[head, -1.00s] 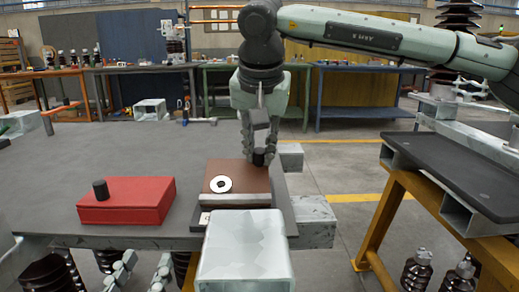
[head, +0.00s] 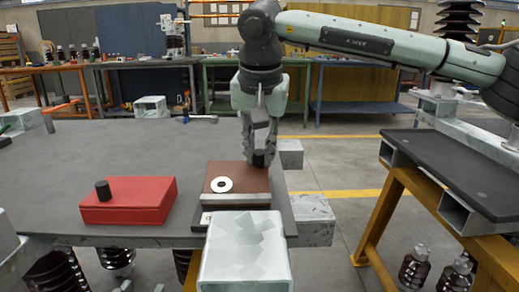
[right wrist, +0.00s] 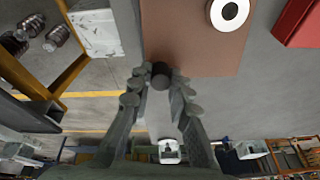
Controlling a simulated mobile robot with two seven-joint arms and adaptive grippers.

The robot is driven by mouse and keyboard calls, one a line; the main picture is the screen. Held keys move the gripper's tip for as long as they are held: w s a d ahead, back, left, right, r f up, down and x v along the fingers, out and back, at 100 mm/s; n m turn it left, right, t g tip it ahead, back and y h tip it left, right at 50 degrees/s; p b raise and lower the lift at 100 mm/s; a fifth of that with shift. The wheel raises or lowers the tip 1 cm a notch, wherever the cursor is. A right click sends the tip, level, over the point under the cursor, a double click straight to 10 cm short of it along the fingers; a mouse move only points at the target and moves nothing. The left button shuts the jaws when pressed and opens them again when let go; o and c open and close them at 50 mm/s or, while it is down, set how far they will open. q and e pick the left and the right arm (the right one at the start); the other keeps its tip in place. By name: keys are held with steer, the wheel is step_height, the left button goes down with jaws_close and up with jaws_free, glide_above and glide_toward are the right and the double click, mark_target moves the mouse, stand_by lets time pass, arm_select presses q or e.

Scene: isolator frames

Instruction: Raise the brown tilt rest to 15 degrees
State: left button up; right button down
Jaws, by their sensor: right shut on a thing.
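The brown tilt rest (head: 229,173) lies on a dark base at the right end of the grey table. It looks flat or nearly so; I cannot read its angle. A white ring with a dark centre (head: 221,185) lies on it, and a pale bar runs along its front edge. A black knob (head: 258,158) stands at its far right corner. My right gripper (head: 259,150) reaches down from above and is shut on this knob, which also shows between the fingertips in the right wrist view (right wrist: 160,76).
A red block (head: 130,204) with a black knob (head: 102,190) stands left of the rest. The grey table (head: 120,145) is clear behind it. A yellow-framed stand (head: 375,220) with a dark top is at the right, across a floor gap.

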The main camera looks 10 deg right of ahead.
steer(key=c, duration=1.4)
jaws_free()
steer(key=v, duration=1.2)
